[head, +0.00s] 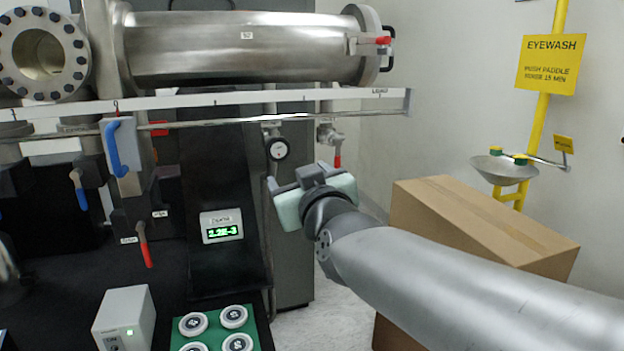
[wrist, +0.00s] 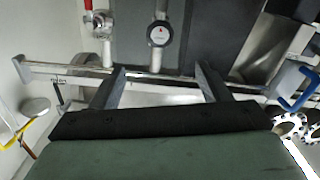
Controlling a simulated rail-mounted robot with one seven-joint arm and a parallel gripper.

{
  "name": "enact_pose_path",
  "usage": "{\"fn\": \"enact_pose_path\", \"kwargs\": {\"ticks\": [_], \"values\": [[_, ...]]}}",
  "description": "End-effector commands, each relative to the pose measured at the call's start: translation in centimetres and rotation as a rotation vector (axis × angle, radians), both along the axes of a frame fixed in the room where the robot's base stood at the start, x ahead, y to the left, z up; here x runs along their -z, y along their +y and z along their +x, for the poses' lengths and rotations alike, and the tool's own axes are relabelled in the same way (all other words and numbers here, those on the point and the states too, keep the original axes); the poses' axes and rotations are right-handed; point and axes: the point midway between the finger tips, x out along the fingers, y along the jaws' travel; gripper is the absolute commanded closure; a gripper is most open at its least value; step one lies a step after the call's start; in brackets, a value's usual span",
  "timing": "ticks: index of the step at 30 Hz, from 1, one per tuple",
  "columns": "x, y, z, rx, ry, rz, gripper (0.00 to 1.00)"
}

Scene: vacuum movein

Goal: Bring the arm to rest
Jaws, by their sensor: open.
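My gripper (head: 298,180) is at the end of my grey arm, which reaches in from the lower right in the head view. It is raised in front of the dark cabinet, below the rail. In the wrist view the two fingers of my gripper (wrist: 160,80) stand wide apart with nothing between them. The rail (wrist: 150,76) passes behind the fingers there.
A cardboard box (head: 480,225) stands beside my arm at the right, partly hidden by it. An eyewash bowl (head: 504,170) is behind it. A steel chamber (head: 240,48) is above the rail. A green tray (head: 212,326) with white round pieces is at lower left, beside a white box (head: 124,318).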

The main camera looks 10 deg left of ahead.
Motion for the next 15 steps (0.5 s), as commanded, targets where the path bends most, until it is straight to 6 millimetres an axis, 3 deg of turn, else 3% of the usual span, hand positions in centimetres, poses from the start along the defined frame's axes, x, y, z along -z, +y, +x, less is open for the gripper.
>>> {"fn": "enact_pose_path", "kwargs": {"ticks": [5, 8, 11, 15], "values": [[0.0, 0.0, 0.0, 0.0, 0.002, -0.001, 0.3], [1.0, -0.9, 0.3, 0.007, 0.044, -0.02, 0.3], [4.2, -3.3, 0.5, 0.027, 0.172, -0.066, 0.3], [11.4, -9.5, -1.0, 0.1, 0.485, -0.155, 0.3]]}}
